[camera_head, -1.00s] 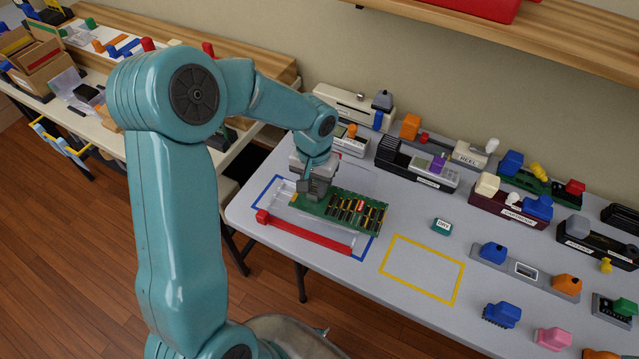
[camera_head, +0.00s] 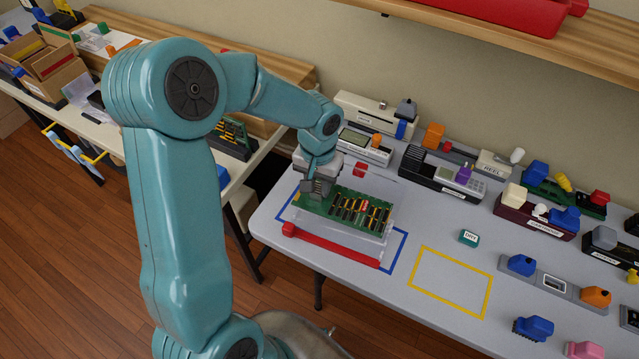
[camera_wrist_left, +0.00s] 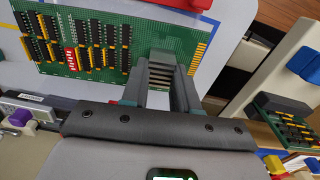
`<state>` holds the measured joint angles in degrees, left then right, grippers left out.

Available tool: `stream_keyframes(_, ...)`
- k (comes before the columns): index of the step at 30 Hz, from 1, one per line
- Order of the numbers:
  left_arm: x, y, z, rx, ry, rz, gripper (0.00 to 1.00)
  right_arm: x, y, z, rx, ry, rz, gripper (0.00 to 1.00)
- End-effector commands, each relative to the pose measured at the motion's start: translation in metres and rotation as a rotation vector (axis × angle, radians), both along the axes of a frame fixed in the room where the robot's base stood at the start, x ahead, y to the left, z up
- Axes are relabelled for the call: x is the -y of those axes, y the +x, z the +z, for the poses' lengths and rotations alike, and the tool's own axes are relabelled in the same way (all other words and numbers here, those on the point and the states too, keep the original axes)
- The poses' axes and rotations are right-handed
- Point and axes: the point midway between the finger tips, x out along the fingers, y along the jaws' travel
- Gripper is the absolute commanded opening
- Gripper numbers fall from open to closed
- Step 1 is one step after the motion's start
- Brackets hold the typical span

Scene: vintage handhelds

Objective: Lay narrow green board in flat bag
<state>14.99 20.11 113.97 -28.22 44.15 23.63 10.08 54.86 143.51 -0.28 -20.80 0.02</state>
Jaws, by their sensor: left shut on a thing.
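A green circuit board (camera_head: 345,208) with dark chips and a red part is over the clear flat bag (camera_head: 375,247), inside the blue outline. The bag has a red bar (camera_head: 330,247) along its front. My left gripper (camera_head: 318,190) is shut on the board's left end; in the left wrist view the fingers (camera_wrist_left: 160,82) clasp the board (camera_wrist_left: 85,45) by its edge. The board looks roughly level. I cannot tell whether it touches the bag or hangs just above it. The board hides much of the bag. My right gripper is not in view.
A yellow outline (camera_head: 450,282) on the grey table (camera_head: 420,225) is empty. A small teal DRY block (camera_head: 469,237) stands behind it. Handhelds and coloured parts line the table's back and right. Another green board (camera_head: 232,132) stands on the left bench.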

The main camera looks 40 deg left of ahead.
Motion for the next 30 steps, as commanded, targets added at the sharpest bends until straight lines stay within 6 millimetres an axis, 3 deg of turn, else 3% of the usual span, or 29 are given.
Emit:
stream_keyframes(11, 0.003, 0.001, -0.003, 0.001, -0.002, -0.002, 0.0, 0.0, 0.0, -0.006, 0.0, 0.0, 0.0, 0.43)
stream_keyframes(24, 0.002, 0.001, -0.045, 0.001, -0.002, -0.001, 0.0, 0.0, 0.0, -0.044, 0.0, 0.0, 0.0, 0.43)
stream_keyframes(30, 0.001, 0.001, -0.056, 0.001, -0.002, -0.002, 0.0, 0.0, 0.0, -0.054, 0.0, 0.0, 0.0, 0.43)
